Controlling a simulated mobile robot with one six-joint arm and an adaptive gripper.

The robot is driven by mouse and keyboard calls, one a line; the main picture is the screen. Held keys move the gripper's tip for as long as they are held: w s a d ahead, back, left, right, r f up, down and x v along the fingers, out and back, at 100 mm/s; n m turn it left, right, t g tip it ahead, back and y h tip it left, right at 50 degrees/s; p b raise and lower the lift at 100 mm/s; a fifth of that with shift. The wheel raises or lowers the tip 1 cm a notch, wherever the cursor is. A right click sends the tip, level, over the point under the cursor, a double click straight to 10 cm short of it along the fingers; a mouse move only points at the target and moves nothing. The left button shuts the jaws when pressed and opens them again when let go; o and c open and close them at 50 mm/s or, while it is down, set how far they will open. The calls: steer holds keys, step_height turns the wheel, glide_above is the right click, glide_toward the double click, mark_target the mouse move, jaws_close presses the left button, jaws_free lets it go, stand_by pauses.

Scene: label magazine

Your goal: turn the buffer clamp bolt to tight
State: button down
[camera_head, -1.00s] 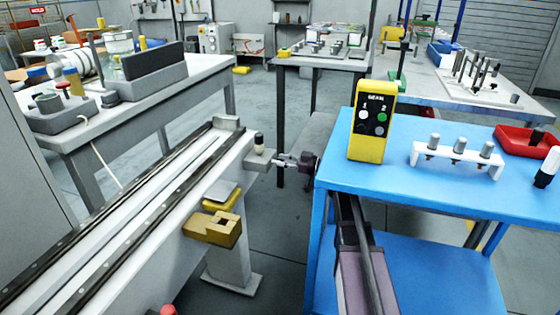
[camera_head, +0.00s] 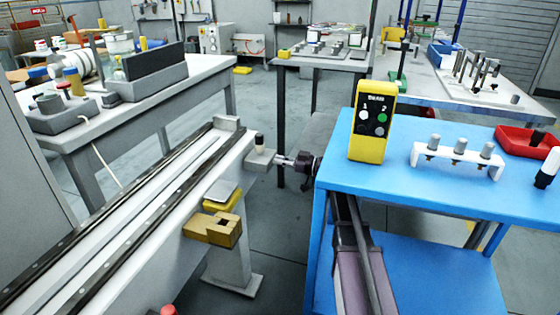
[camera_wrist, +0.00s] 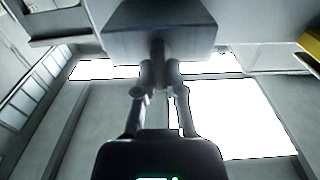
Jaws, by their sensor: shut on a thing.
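The buffer clamp is a grey block (camera_head: 262,161) with a dark knob on top, at the far right end of the rail. It also shows as a dark block at the top of the wrist view (camera_wrist: 160,35). A short bolt (camera_wrist: 158,57) sticks out of it towards my gripper. My gripper (camera_head: 281,160) reaches in level from the right, in front of the block. In the wrist view its two fingers (camera_wrist: 160,76) close around the bolt's end, one on each side. The fingertips hide the bolt's head, and I cannot read how tight it is.
The long rail bench (camera_head: 120,225) runs to the lower left, with a brass-coloured block (camera_head: 212,230) on its side. Open floor lies between bench and table.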

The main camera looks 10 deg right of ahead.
steer(key=shift+w, duration=0.1)
steer(key=m, duration=0.3)
steer(key=shift+w+d+f+m, duration=0.1)
steer(key=shift+m, duration=0.2)
steer(key=m, duration=0.7)
steer(key=f+m+b, duration=0.1)
steer(key=m, duration=0.3)
steer(key=shift+w+d+m, duration=0.15)
steer(key=shift+w+m, duration=0.1)
steer(key=shift+m, duration=0.05)
stand_by(0.3)
steer(key=c, duration=0.7)
jaws_free()
